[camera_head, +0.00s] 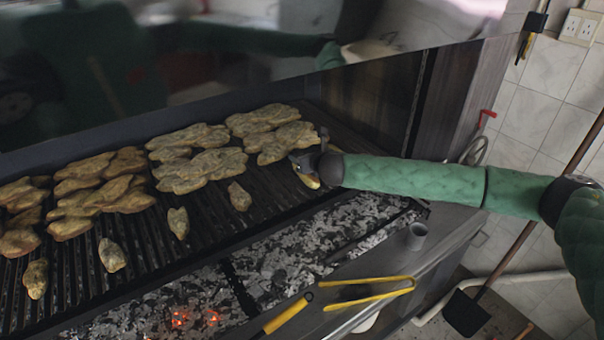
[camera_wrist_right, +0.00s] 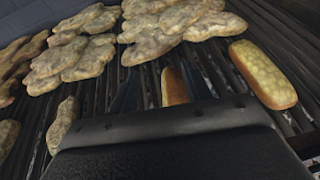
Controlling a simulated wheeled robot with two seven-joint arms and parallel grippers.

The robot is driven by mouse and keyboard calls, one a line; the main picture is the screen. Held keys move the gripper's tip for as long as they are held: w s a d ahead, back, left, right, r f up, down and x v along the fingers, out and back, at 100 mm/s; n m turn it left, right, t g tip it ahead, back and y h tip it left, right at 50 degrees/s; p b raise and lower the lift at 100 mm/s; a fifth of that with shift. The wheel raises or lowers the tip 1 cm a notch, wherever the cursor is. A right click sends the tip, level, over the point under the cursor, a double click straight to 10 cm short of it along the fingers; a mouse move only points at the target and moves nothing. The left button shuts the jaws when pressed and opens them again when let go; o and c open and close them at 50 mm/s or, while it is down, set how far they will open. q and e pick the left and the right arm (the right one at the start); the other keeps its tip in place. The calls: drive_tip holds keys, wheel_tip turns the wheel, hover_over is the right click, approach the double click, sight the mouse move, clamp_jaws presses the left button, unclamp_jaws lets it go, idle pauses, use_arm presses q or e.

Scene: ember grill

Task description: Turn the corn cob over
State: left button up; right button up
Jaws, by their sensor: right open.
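My right gripper (camera_head: 306,164) is over the far right end of the grill grate and is open. In the right wrist view its two dark fingers (camera_wrist_right: 164,86) stand apart, with a yellow, brown-edged piece (camera_wrist_right: 175,87) between them, partly hidden by the gripper body. A second long, yellow, rounded piece with a kernel-like surface and browned edges (camera_wrist_right: 262,73) lies on the bars to the right of the fingers. In the head view a yellow piece (camera_head: 309,181) shows under the gripper, mostly covered. My left gripper is not in view.
Several flat browned pieces (camera_head: 196,157) and small ones (camera_head: 239,196) lie on the grate (camera_head: 150,245). Glowing coals (camera_head: 275,262) lie in front. A dark side wall rises behind the gripper.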

drive_tip(key=shift+o, duration=0.4)
drive_tip(key=o, duration=0.5)
